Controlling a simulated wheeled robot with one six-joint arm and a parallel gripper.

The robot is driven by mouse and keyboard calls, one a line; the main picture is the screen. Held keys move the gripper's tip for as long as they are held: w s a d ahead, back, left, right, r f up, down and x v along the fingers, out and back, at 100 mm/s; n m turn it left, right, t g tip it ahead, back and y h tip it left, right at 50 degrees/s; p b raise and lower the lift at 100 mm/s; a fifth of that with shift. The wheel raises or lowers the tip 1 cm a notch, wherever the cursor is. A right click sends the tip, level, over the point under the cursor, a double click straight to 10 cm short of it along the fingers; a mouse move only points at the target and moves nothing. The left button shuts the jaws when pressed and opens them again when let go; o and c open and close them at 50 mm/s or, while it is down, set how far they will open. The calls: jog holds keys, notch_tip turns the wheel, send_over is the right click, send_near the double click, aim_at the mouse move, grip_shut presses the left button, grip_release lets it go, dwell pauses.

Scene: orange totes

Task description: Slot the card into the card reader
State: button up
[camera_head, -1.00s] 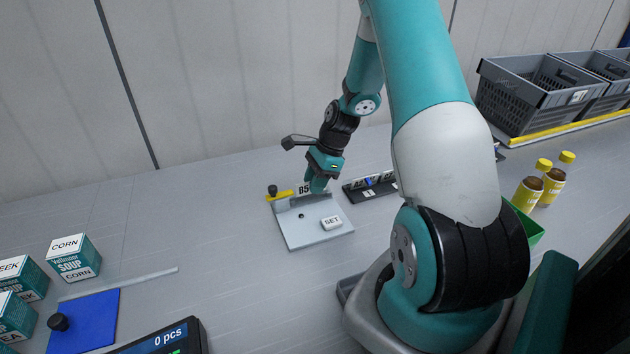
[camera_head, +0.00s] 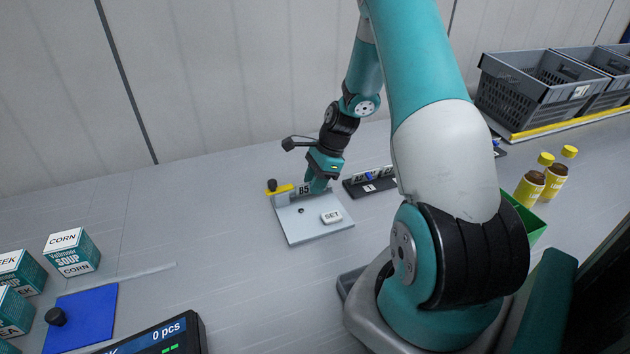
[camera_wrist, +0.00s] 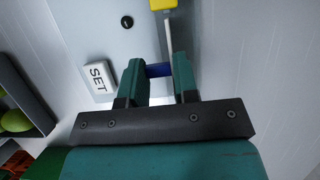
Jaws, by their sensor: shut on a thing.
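The card reader is a pale grey plate (camera_head: 315,229) with a raised back edge, a white SET key (camera_head: 331,216) and a yellow piece with a black knob (camera_head: 273,185). My gripper (camera_head: 318,186) is at its back edge, shut on the card (camera_head: 304,190), whose white B5 label shows left of the fingers. In the wrist view, a blue part of the card (camera_wrist: 158,70) shows between the two teal fingers of my gripper (camera_wrist: 157,68). The card's lower edge is hidden, so I cannot tell how deep it sits in the slot.
A dark rack (camera_head: 371,186) with labelled cards stands right of the reader. A green bin (camera_head: 530,225), yellow-capped bottles (camera_head: 530,187) and grey crates (camera_head: 535,92) are further right. Soup boxes (camera_head: 72,252) and a blue mat (camera_head: 85,322) lie left. The table left of the reader is clear.

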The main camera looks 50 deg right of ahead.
jog(key=shift+f, duration=0.15)
jog(key=o, duration=1)
jog(key=b+v, duration=0.1)
jog(key=v, duration=1.6)
jog(key=shift+s+d, duration=0.1)
